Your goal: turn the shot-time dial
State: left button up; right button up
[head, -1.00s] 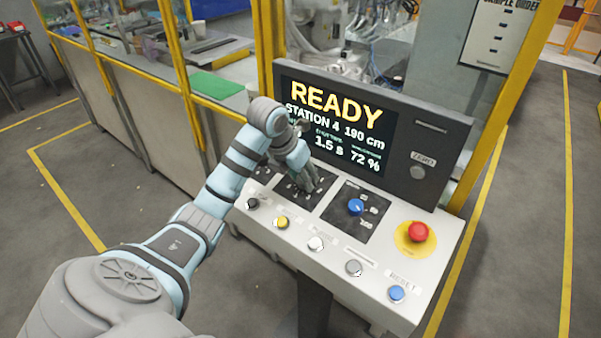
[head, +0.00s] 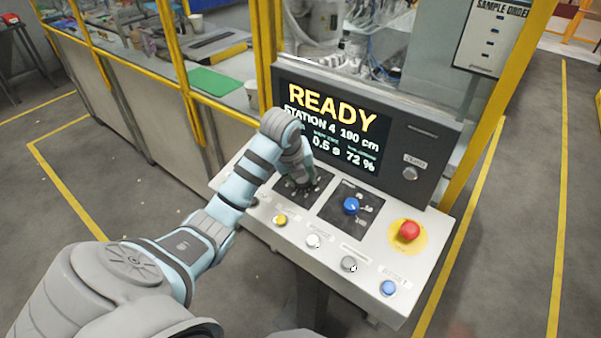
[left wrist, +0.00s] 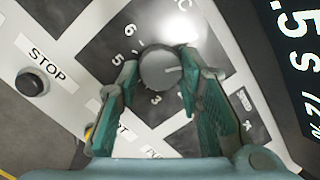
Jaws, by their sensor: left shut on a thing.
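The shot-time dial (left wrist: 160,68) is a round grey knob on a dark panel with numbers around it, clear in the left wrist view. In the head view my own gripper hides it. My left gripper (head: 300,180) reaches down onto this panel from above. In the left wrist view its two fingers (left wrist: 160,80) stand on either side of the dial, shut on it. The display (head: 330,125) reads READY, STATION 4, 190 cm, 0.5 s and 72 %. My right gripper is not in view.
Right of the dial's panel are a blue knob (head: 351,205) and a red emergency button (head: 409,230) on yellow. Along the front edge are yellow (head: 280,220), white, grey and blue (head: 388,288) buttons. A black STOP button (left wrist: 31,83) is nearby. The screen housing rises behind.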

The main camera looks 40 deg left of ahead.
pick_arm(q)
jog(key=shift+n, duration=0.5)
jog(key=o, duration=1.2)
jog(key=shift+w, duration=0.1)
